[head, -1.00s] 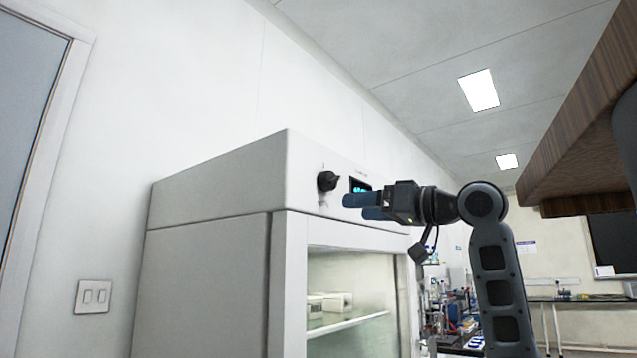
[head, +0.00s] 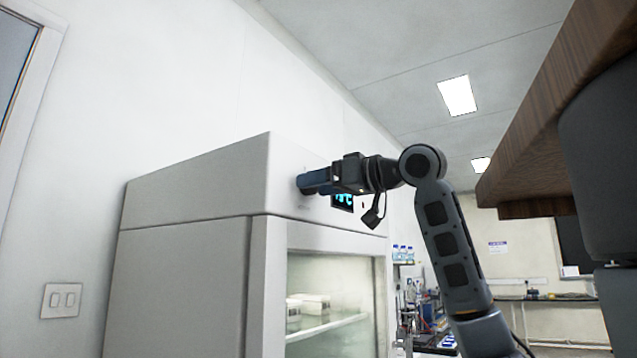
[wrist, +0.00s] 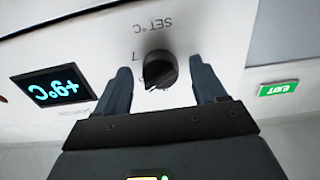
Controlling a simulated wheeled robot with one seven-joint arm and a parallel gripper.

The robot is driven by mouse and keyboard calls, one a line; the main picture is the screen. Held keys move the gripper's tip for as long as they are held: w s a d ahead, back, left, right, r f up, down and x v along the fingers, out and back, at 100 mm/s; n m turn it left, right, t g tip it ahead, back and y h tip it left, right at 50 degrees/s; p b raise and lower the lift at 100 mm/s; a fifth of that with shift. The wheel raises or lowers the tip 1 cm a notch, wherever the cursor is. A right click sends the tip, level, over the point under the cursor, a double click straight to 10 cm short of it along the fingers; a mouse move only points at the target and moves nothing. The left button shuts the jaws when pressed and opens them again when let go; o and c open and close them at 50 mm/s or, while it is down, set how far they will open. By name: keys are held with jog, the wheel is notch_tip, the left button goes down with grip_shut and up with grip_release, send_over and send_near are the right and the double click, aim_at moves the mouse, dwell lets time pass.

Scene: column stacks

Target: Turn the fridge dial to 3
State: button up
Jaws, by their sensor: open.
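The fridge (head: 185,275) stands against the white wall, and its upper front panel carries the dial and a lit display. The black dial (wrist: 158,68) shows in the wrist view, below upside-down "SET °C" lettering. A mark resembling a 7 sits beside it; the pointer's exact setting cannot be read. My gripper (wrist: 160,76) is open, one blue finger on each side of the dial. I cannot tell whether either finger touches it. In the head view my gripper (head: 303,183) is at the panel and hides the dial.
The display (wrist: 54,89) is beside the dial, with cyan temperature text upside down in the wrist view. The fridge's glass front (head: 325,270) is below the panel. A wooden overhang (head: 530,130) is at the upper right. A light switch (head: 61,300) is on the left wall.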

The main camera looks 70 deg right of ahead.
jog(key=shift+w, duration=0.25)
jog(key=c, duration=1)
